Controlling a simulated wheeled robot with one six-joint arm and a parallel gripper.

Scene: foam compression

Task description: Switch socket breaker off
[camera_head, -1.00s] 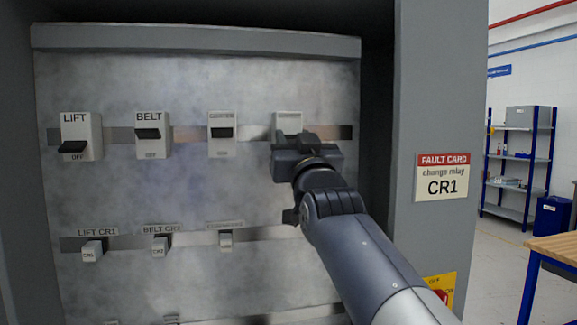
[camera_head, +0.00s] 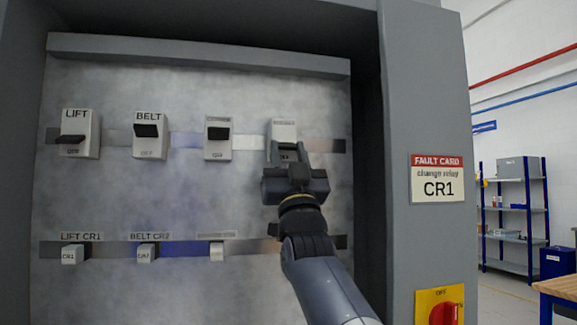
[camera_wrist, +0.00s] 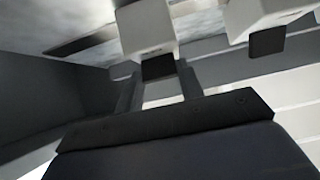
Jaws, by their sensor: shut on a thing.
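The rightmost breaker (camera_head: 284,130) in the upper row is a white block with a small label that I cannot read, so I cannot confirm it is the socket breaker. My gripper (camera_head: 284,152) reaches its lower front from below, one finger on each side. In the wrist view, the breaker's white body (camera_wrist: 148,32) and black lever (camera_wrist: 158,67) show at the fingertips. The fingers are shut on the lever. The head view hides most of this lever, so its position is unclear there.
To the left stand the LIFT breaker (camera_head: 80,132), lever low, the BELT breaker (camera_head: 150,134), lever high, and a third breaker (camera_head: 218,138), lever high. Relays such as CR1 (camera_head: 72,255) sit below. The cabinet side wall (camera_head: 367,150) and a red switch (camera_head: 443,313) are right.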

